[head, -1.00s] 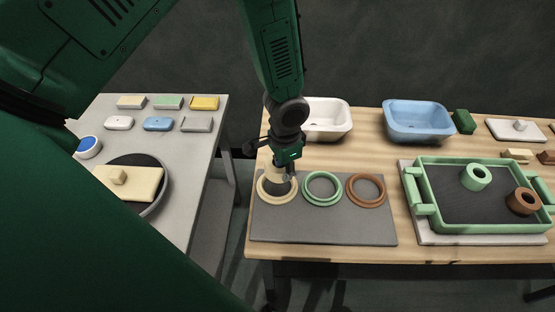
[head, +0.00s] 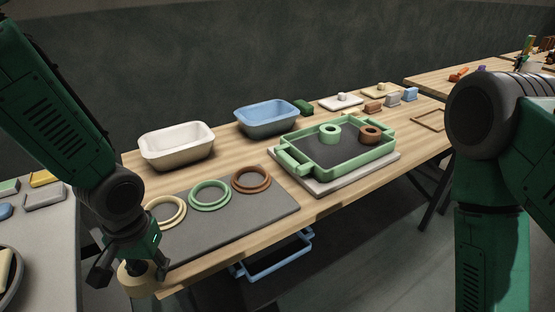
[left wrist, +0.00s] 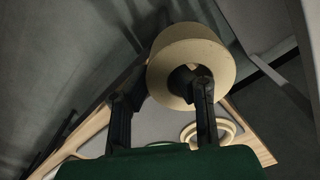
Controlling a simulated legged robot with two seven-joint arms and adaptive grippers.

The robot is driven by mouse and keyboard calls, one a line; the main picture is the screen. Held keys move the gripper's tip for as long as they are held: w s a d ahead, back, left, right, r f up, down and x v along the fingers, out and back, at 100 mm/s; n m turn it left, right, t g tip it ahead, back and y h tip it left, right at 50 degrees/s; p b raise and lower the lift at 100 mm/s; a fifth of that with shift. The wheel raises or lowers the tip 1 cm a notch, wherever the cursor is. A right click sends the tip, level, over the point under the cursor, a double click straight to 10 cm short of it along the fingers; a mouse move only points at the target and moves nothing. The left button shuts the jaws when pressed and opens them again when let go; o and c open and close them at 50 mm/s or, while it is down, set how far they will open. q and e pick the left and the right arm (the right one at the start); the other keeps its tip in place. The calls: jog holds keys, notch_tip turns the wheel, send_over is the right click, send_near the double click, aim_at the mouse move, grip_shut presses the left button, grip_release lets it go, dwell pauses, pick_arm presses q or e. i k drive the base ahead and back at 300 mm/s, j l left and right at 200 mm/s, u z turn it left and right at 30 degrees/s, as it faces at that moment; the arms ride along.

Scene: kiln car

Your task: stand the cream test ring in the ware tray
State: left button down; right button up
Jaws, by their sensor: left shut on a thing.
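The cream test ring (head: 137,279), a thick short cylinder with a hole, is held by my left gripper (head: 131,259) near the wooden table's front left corner. In the left wrist view the ring (left wrist: 196,52) is tilted, with one finger in its hole and the other outside its wall. The ware tray (head: 347,165), green with a dark floor, stands on a pale slab farther right. It holds a green ring (head: 330,132) at the back and a brown ring (head: 369,134) at the right. My right arm shows at the right; its gripper is out of view.
A grey mat (head: 235,223) carries flat cream (head: 164,224), green (head: 210,207) and brown (head: 251,192) hoops. White (head: 177,154) and blue (head: 267,130) basins stand behind. A grey table (head: 50,235) is at the left. The tray has bare floor at its left.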

aim_at(324, 160)
jog(key=i+l, duration=0.15)
jog(key=l, duration=0.2)
jog(key=i+l, duration=0.1)
jog(key=l, duration=0.25)
jog(key=i+l, duration=0.15)
jog(key=l, duration=0.2)
jog(key=i+l, duration=0.1)
jog(key=l, duration=0.25)
jog(key=i+l, duration=0.15)
jog(key=l, duration=0.2)
